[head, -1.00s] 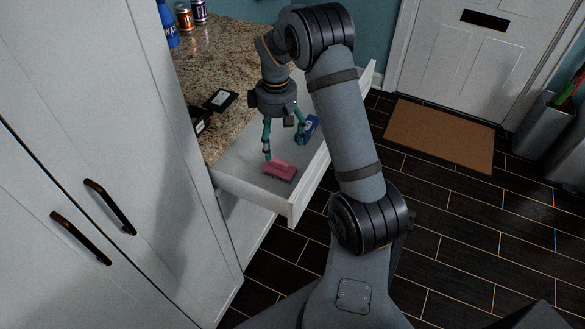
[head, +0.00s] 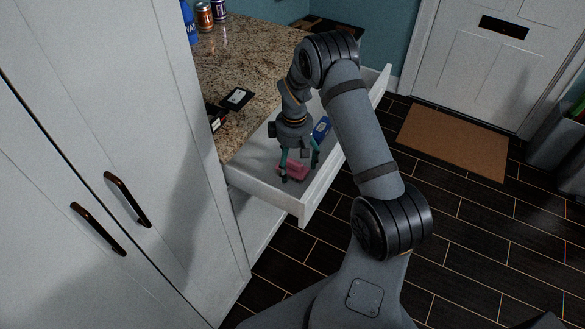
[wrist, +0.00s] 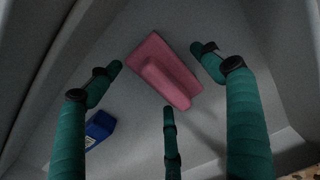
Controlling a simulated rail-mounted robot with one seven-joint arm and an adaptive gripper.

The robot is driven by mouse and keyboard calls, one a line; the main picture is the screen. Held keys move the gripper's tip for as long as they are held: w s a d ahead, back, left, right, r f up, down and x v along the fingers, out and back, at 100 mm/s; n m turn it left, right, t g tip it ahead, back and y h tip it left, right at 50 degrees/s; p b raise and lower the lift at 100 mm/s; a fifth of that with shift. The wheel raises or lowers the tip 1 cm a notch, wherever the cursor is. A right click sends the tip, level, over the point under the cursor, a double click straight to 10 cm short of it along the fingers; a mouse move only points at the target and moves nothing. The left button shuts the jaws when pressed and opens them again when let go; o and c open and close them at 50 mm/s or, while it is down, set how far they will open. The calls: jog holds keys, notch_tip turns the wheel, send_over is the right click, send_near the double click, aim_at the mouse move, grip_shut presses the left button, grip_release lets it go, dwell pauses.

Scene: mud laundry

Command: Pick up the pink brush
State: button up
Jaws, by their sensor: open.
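The pink brush (head: 293,170) lies in the open white drawer, near its front left corner. In the wrist view the pink brush (wrist: 163,72) lies flat on the drawer floor, tilted across the picture, with a raised ridge along its middle. My gripper (head: 299,172) is lowered into the drawer over the brush. In the wrist view my gripper (wrist: 158,75) is open, its green fingers spread on either side of the brush and one below it. No finger is clearly seen touching the brush. In the head view the fingers partly cover it.
A blue item (head: 321,129) lies further back in the drawer (head: 262,192), and the blue item (wrist: 99,128) shows at left in the wrist view. The drawer walls stand close around. A granite counter (head: 240,70) with black items, cans and a blue bottle is beside it.

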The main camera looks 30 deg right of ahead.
jog(key=shift+c, duration=0.5)
jog(key=c, duration=1.1)
jog(key=shift+c, duration=0.5)
notch_tip(320, 180, up, 10)
jog(key=shift+b, duration=0.45)
jog(key=o, duration=0.7)
jog(key=shift+c, duration=0.2)
jog(key=c, duration=0.4)
jog(key=shift+c, duration=0.4)
